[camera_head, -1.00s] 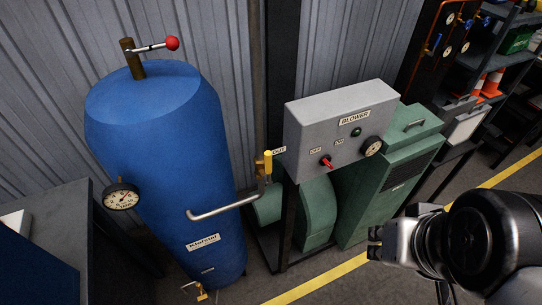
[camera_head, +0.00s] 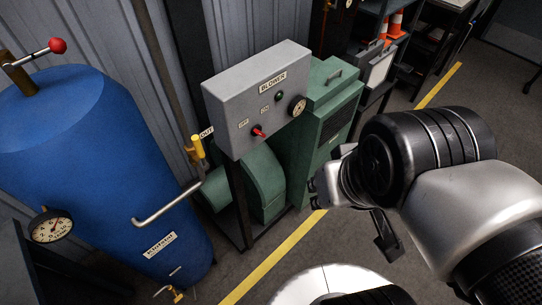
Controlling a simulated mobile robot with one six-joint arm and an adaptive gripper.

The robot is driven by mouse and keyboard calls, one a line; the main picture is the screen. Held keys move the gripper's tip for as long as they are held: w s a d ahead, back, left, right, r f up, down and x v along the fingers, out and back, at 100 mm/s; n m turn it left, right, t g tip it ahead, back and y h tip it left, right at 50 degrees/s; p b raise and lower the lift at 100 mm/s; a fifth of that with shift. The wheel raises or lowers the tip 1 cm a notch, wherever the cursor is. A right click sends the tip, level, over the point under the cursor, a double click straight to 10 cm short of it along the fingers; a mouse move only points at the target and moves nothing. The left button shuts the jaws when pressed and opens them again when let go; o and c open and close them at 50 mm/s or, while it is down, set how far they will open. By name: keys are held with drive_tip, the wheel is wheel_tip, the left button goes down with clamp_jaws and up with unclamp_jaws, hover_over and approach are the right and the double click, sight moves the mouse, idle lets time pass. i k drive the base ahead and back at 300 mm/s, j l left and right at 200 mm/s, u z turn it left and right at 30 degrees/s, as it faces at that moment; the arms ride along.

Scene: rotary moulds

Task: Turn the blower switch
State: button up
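The blower switch (camera_head: 258,131) is a small red handle on the front of a grey box labelled BLOWER (camera_head: 262,95). It sits below the OFF and ON labels, and its handle slants from upper left to lower right. Which label it points to is too small to tell. A dark green lamp (camera_head: 279,96) and a round gauge (camera_head: 298,105) are on the same face. My gripper (camera_head: 325,190) is to the right of and below the box in the picture, apart from the switch. Its fingers are partly hidden by my wrist, so its opening is unclear.
A green blower unit (camera_head: 320,115) stands behind and right of the box. A blue tank (camera_head: 80,160) with a bent pipe (camera_head: 165,206) and yellow-handled valve (camera_head: 197,147) is at left. A yellow floor line (camera_head: 265,265) runs past. Shelves with orange cones (camera_head: 395,25) stand farther back.

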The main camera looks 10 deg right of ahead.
sight(256, 130)
drive_tip(key=k+j+z, duration=0.15)
drive_tip(key=z, duration=0.2)
drive_tip(key=k+j+z, duration=0.1)
drive_tip(key=z, duration=0.3)
drive_tip(key=k+z, duration=0.2)
drive_tip(key=z, duration=0.15)
